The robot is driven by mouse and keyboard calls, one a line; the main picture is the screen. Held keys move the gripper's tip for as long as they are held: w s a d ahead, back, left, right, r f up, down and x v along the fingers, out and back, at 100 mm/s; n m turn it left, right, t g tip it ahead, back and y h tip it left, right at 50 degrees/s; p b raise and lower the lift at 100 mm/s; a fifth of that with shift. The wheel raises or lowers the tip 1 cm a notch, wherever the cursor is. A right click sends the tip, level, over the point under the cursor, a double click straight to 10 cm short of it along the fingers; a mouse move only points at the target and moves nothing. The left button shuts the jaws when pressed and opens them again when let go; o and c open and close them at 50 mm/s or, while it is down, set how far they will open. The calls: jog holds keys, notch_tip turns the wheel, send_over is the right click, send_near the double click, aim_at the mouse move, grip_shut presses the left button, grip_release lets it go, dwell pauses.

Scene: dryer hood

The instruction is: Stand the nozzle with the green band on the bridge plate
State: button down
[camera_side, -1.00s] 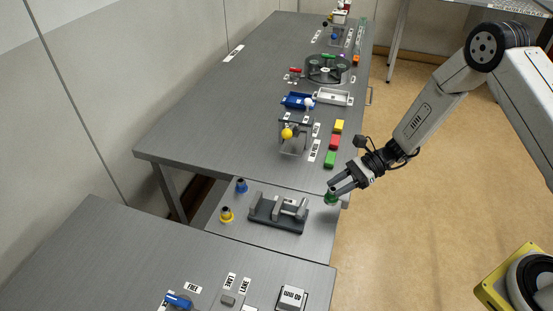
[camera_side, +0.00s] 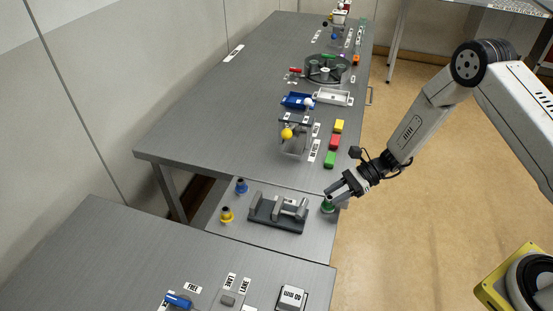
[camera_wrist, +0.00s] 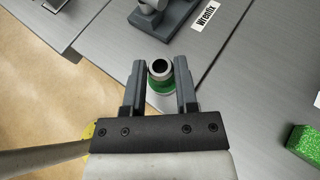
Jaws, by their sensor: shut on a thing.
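The nozzle with the green band (camera_wrist: 160,84) is between the two fingers of my gripper (camera_wrist: 160,88) in the wrist view. My gripper is shut on it. Its dark open top faces the camera. In the side view the green-banded nozzle (camera_side: 327,207) shows under my gripper (camera_side: 333,197), at the right edge of the small bridge plate (camera_side: 300,248) between the two tables. Whether its base touches the plate cannot be told. A yellow-banded nozzle (camera_side: 227,215) and a blue-banded nozzle (camera_side: 241,186) stand at the plate's left.
A dark grey fixture (camera_side: 277,213) sits mid-plate, close left of my gripper; it also shows in the wrist view (camera_wrist: 165,15). Green (camera_side: 330,159), red (camera_side: 334,142) and yellow (camera_side: 339,126) blocks lie on the far table. The plate's front area is clear.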

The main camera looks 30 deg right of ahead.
jog(key=shift+c, duration=1.9)
grip_release()
jog(key=shift+r, duration=0.15)
jog(key=v, duration=1.2)
jog(key=shift+s+a+r, duration=0.1)
